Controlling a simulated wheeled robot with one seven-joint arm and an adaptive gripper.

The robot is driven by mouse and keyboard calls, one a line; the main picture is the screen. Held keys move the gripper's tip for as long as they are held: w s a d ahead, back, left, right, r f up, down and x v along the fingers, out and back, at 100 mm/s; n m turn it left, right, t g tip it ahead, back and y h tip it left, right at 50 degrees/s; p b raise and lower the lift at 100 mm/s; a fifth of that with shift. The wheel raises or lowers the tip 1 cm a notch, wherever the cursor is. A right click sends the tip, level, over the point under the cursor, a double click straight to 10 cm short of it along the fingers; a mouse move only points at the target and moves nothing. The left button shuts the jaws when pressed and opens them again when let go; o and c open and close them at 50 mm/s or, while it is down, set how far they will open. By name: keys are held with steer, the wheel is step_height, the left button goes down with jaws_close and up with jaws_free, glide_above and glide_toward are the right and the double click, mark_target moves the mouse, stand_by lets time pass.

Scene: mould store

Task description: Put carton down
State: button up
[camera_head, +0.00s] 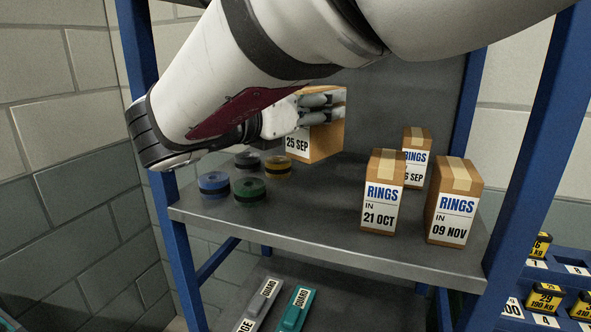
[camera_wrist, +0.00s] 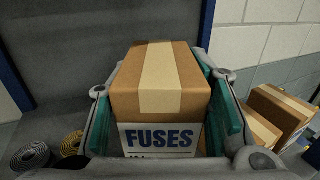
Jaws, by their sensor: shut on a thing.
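My gripper (camera_head: 318,108) is shut on a brown carton (camera_head: 325,142) at the back of the grey shelf (camera_head: 310,215). The carton's label reads "25 SEP" in the head view. In the wrist view the carton (camera_wrist: 160,90) sits upright between the green pads of my gripper (camera_wrist: 160,105), with "FUSES" on its label and pale tape on top. My arm covers part of it in the head view. I cannot tell whether its base touches the shelf.
RINGS cartons stand at the right: "21 OCT" (camera_head: 383,195), "09 NOV" (camera_head: 453,205), and one behind (camera_head: 416,150). Tape-like rolls, including a blue one (camera_head: 214,184) and a green one (camera_head: 250,190), lie at the left. Blue posts (camera_head: 535,150) frame the shelf. The front middle is clear.

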mark_target(313, 159)
step_height(313, 159, down, 10)
steer(key=shift+r, duration=0.25)
steer(key=shift+f, duration=0.1)
steer(key=o, duration=1.4)
steer(key=shift+s+a+p, duration=0.15)
steer(key=shift+p, duration=0.2)
steer(key=p+v, duration=0.3)
steer(key=v, duration=0.8)
steer(key=shift+s+a, duration=0.2)
